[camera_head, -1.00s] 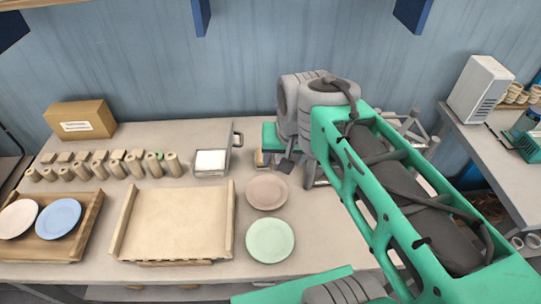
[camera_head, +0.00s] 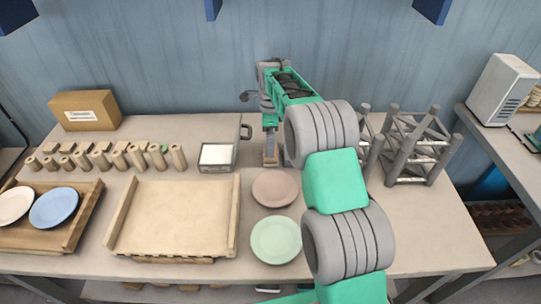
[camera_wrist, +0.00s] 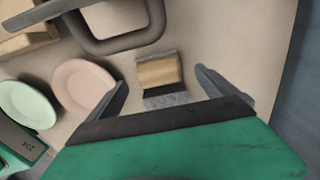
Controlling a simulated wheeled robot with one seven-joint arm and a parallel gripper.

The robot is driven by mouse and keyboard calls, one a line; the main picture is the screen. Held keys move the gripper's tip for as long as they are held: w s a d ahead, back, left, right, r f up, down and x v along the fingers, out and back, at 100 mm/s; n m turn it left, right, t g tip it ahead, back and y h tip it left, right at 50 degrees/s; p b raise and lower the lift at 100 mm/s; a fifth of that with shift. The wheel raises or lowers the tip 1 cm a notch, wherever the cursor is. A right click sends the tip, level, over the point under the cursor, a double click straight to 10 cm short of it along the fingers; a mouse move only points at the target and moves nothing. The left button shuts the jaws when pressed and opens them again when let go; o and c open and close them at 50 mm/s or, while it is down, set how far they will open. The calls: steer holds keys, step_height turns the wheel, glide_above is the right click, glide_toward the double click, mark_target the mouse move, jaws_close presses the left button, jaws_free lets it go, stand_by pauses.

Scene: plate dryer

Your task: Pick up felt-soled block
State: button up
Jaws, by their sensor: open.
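The felt-soled block shows in the wrist view (camera_wrist: 160,72) as a small wooden block with a grey felt layer along the side nearer my gripper. In the head view the block (camera_head: 270,159) stands on the table behind the pink plate, partly hidden by my gripper (camera_head: 270,140). My gripper is open and empty. In the wrist view its two dark fingers (camera_wrist: 161,84) reach out on the left and right of the block, with visible gaps on both sides. I cannot tell the exact height of the fingers over it.
A pink plate (camera_head: 275,188) and a green plate (camera_head: 276,240) lie in front. A grey truss frame (camera_head: 415,150) stands at right. A wooden tray (camera_head: 172,215) sits at left.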

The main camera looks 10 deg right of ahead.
step_height(320, 180, down, 5)
steer(key=shift+s+f+p, duration=0.1)
steer(key=shift+s+p, duration=0.05)
steer(key=shift+p, duration=0.45)
steer(key=shift+c, duration=0.5)
steer(key=c, duration=1.3)
